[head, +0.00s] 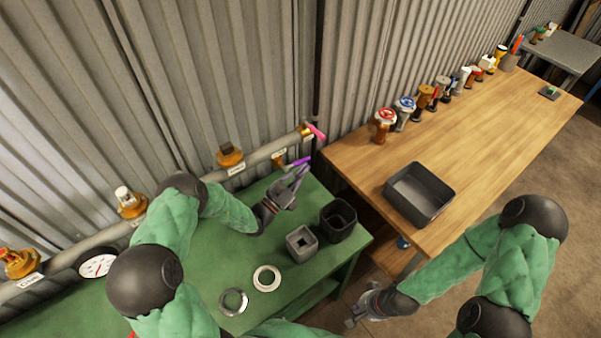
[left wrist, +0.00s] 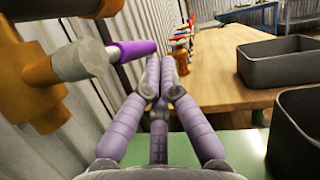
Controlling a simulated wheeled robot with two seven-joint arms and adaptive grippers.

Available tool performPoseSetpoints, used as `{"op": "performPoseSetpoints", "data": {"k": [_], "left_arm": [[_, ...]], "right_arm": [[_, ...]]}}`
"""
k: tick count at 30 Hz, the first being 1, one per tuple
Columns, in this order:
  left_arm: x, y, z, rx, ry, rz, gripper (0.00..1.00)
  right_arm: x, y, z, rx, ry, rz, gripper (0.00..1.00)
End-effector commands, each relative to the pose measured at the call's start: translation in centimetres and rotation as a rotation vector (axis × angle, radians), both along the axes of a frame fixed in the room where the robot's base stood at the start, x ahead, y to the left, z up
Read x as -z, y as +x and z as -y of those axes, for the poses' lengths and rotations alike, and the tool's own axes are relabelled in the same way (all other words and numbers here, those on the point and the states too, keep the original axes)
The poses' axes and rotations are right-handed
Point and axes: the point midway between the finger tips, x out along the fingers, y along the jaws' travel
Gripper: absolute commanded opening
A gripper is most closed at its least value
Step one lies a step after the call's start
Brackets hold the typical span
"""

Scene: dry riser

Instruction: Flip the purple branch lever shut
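The purple branch lever (head: 299,161) sticks out to the right from a brass branch valve near the right end of the wall pipe. In the left wrist view the purple lever (left wrist: 133,50) points right from a grey hub on the orange-brown valve body (left wrist: 45,75). My left gripper (head: 301,172) is just below and beside the lever. In the left wrist view its fingers (left wrist: 160,62) are together with nothing between them, close to the right of the lever's tip; I cannot tell whether they touch it. My right gripper (head: 358,312) is low beside the green bench, its fingers unclear.
A pink lever (head: 316,131) is just above the purple one. The green bench (head: 205,265) holds two rings, a grey block (head: 301,243) and a dark square container (head: 338,220). A wooden table (head: 480,150) with a black tray (head: 420,217) and several valves stands right.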

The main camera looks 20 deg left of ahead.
Motion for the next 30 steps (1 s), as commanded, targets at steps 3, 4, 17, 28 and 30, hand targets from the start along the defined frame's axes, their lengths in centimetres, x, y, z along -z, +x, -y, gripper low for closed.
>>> {"op": "performPoseSetpoints", "data": {"k": [3,4,17,28,30], "left_arm": [[-0.34,0.15,0.16,0.001,0.0,0.0,0.0],[-0.39,0.17,0.18,0.001,0.0,0.0,0.0],[-0.5,0.26,0.27,0.001,0.0,0.0,0.0],[-0.3,-0.12,-0.05,-0.001,0.0,-0.001,0.0],[-0.06,-0.69,-0.4,-0.001,0.001,-0.002,0.0]], "right_arm": [[-0.3,0.0,0.0,0.0,0.0,0.0,0.0],[-0.34,-0.01,0.0,0.0,0.0,0.0,0.0],[-0.44,-0.01,-0.01,0.0,0.0,0.0,0.0],[-0.43,-0.01,0.0,0.0,0.0,0.0,0.0],[-0.44,0.0,0.0,0.0,0.0,0.0,0.0]]}}
